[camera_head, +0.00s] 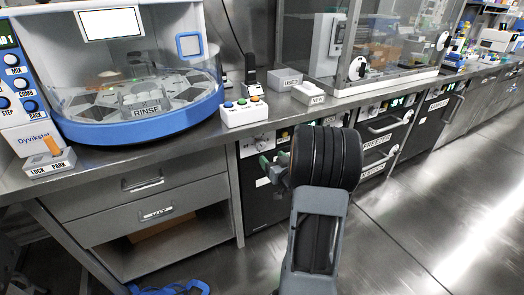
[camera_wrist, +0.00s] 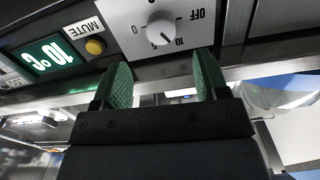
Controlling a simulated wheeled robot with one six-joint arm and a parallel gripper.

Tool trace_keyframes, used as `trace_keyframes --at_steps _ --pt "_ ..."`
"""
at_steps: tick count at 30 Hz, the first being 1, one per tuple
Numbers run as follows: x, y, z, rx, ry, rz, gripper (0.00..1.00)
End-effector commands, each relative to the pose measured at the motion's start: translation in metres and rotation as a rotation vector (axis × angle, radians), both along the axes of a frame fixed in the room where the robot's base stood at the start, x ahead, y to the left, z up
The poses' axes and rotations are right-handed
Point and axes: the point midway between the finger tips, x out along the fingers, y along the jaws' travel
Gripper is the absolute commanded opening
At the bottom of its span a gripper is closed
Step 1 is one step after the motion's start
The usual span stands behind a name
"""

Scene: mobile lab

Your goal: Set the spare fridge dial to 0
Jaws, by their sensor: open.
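The dial is a round white knob (camera_wrist: 160,29) on a white plate (camera_wrist: 118,14) in the upper middle of the wrist view, where the lettering appears upside down. A dark mark on the knob points to the lower right, towards a number that looks like 10. A 0 is at the left of the knob and OFF at the upper right. My gripper (camera_wrist: 165,82) is open, its two green fingers apart and empty, just below the knob in the picture and not around it. In the head view my gripper (camera_head: 273,168) is at the under-counter front, partly hidden by my dark wrist.
A green display (camera_wrist: 48,54) reading 10°C and a yellow MUTE button (camera_wrist: 95,46) are left of the dial. The counter edge (camera_head: 200,137) runs above the fridge fronts. A button box (camera_head: 245,111) stands on the counter. The floor (camera_head: 420,215) at right is clear.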

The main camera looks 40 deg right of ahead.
Motion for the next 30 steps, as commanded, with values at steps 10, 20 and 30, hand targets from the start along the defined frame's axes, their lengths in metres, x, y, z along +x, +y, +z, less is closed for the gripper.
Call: trace_keyframes --at_steps 10,20,30 --pt "0.060 -0.007 -0.001 -0.001 0.000 0.002 0.67" --pt "0.082 -0.011 0.000 0.001 0.001 -0.001 0.67" --pt "0.083 -0.011 0.000 0.000 0.001 -0.001 0.63"
